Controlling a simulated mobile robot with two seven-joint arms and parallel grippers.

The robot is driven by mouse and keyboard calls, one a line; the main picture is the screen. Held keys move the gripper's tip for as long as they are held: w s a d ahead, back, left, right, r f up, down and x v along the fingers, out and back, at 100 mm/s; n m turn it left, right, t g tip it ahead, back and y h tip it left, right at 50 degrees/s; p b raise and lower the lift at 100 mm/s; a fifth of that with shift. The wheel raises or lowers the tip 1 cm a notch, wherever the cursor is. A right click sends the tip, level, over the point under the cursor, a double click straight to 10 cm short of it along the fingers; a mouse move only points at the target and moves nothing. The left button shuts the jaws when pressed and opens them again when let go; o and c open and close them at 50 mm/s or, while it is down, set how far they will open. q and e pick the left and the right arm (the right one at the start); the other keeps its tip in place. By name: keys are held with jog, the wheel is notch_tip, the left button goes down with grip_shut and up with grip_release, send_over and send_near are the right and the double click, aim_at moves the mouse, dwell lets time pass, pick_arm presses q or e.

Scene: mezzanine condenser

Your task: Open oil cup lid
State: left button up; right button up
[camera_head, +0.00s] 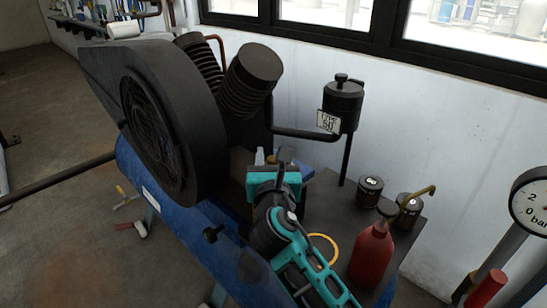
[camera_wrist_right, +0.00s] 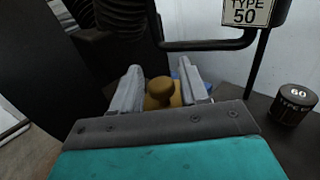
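A dark oil cup (camera_head: 343,103) with a knobbed lid (camera_head: 342,80) stands on a pipe at the back, near the wall. The lid sits on the cup. A "TYPE 50" sign (camera_head: 328,122) hangs at its side and also shows in the right wrist view (camera_wrist_right: 246,12). My right gripper (camera_head: 272,157) is over the machine, left of and below the cup, apart from it. In the wrist view its fingers (camera_wrist_right: 161,82) are spread, with a brass-coloured knob (camera_wrist_right: 160,90) showing between them; I cannot tell whether they touch it. My left gripper is not in view.
The blue tank (camera_head: 180,218) carries a large dark flywheel guard (camera_head: 150,115) and finned cylinders (camera_head: 250,80). Two dark cans (camera_head: 369,191) (camera_head: 409,208), a red oil can (camera_head: 371,256) and a yellow ring (camera_head: 322,240) are on the right. A gauge (camera_head: 530,203) stands far right.

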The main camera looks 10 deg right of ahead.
grip_shut()
dwell(0.3)
